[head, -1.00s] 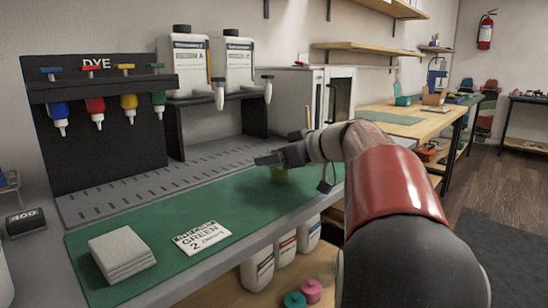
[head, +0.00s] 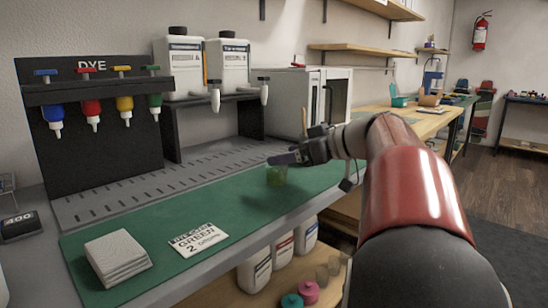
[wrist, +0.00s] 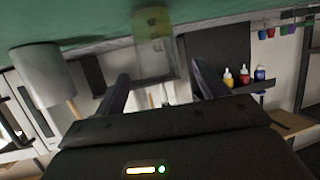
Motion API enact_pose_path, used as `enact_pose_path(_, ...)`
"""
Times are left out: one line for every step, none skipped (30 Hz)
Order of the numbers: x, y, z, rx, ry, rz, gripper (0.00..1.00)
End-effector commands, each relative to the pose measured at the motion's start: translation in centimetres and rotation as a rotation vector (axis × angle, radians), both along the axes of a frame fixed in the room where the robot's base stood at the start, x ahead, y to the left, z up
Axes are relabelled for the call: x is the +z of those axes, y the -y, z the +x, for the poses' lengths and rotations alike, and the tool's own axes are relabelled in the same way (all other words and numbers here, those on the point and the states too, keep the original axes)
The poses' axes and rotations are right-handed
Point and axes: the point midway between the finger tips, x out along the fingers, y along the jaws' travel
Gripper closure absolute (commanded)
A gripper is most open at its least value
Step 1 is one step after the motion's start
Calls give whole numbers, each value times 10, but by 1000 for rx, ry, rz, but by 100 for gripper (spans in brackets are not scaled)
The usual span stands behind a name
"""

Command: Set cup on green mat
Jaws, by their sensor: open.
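A small translucent cup (head: 276,177) with green-yellow contents stands upright on the long green mat (head: 130,222), towards its far end. My gripper (head: 278,160) is just above and beside the cup's rim in the head view, and its fingers partly cover the rim there. In the wrist view the picture is upside down; the cup (wrist: 154,42) stands with its base against the mat (wrist: 60,28). The open fingers (wrist: 160,85) lie to either side of its rim, with a gap on both sides.
A stack of white pads (head: 117,260) and a "GREEN 2" card (head: 198,239) lie on the near part of the mat. The dye rack (head: 95,130) with several bottles stands behind. Two white jugs (head: 228,68) sit on a black stand. The mat between card and cup is clear.

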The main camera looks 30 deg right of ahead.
Motion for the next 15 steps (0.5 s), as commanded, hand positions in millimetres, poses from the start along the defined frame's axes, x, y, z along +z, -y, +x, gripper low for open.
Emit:
enact_pose_path(5,6,-10,-3,2,-1,27)
enact_pose_path(7,9,-15,-3,1,0,27)
enact_pose_path(10,13,-21,-3,1,0,27)
enact_pose_path(11,16,-26,-2,0,-1,27)
enact_pose_path(13,18,-30,-3,1,-1,27)
enact_pose_path(15,21,-35,-1,0,0,27)
enact_pose_path(17,23,-38,-1,0,0,27)
enact_pose_path(18,25,-41,-1,0,0,27)
enact_pose_path(19,27,-45,-1,0,0,27)
enact_pose_path(20,28,-47,-1,0,0,27)
enact_pose_path(21,29,-48,-1,0,0,27)
enact_pose_path(22,30,-50,0,0,0,27)
enact_pose_path(22,30,-51,1,0,0,27)
enact_pose_path(22,31,-52,1,0,-1,27)
enact_pose_path(22,31,-52,2,0,0,27)
